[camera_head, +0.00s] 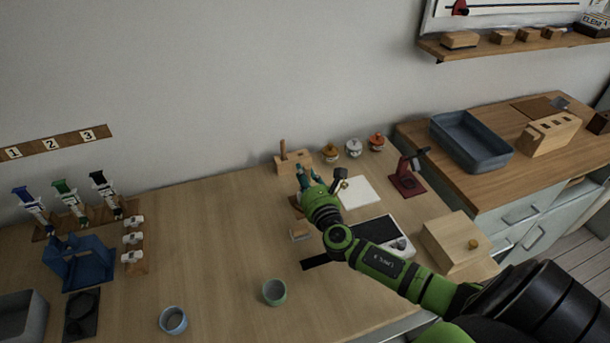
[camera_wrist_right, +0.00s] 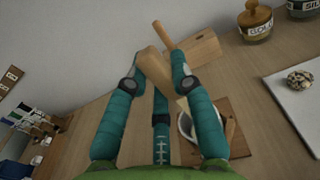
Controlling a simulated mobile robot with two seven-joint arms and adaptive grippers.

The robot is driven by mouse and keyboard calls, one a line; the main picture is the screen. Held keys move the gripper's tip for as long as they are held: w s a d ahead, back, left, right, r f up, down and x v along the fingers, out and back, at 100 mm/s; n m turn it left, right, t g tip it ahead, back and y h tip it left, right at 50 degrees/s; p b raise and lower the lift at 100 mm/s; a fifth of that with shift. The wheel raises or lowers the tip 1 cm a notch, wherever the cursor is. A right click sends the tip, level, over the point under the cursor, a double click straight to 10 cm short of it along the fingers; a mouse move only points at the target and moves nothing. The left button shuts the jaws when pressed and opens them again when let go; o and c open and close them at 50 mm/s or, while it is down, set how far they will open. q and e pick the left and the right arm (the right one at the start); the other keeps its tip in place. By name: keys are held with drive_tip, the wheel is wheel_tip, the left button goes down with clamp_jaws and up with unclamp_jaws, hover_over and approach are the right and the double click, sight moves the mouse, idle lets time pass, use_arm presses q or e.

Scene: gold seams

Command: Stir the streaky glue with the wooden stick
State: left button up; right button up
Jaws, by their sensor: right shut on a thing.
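My right gripper (camera_head: 304,174) is over the back middle of the table, and its teal fingers also show in the right wrist view (camera_wrist_right: 155,82). It is shut on a pale wooden stick (camera_wrist_right: 152,64), which sits tilted between the fingertips. Below the fingers, a small white cup (camera_wrist_right: 184,124) stands on a brown wooden board (camera_wrist_right: 238,143). The fingers partly cover the cup. The glue cannot be made out, nor whether the stick's lower end is in the cup. My left gripper is not in view.
A wooden block (camera_head: 291,163) with an upright handle stands just behind the gripper. Jars (camera_head: 353,148) line the wall. A white sheet (camera_head: 360,193) and a dark-topped device (camera_head: 376,233) lie right. Green (camera_head: 274,292) and blue-grey (camera_head: 173,320) cups stand in front. The table's middle left is clear.

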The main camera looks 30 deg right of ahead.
sight(305, 167)
drive_tip(key=shift+r+p, duration=1.45)
drive_tip(key=shift+r, duration=0.3)
wheel_tip(305, 167, up, 5)
drive_tip(key=p, duration=0.5)
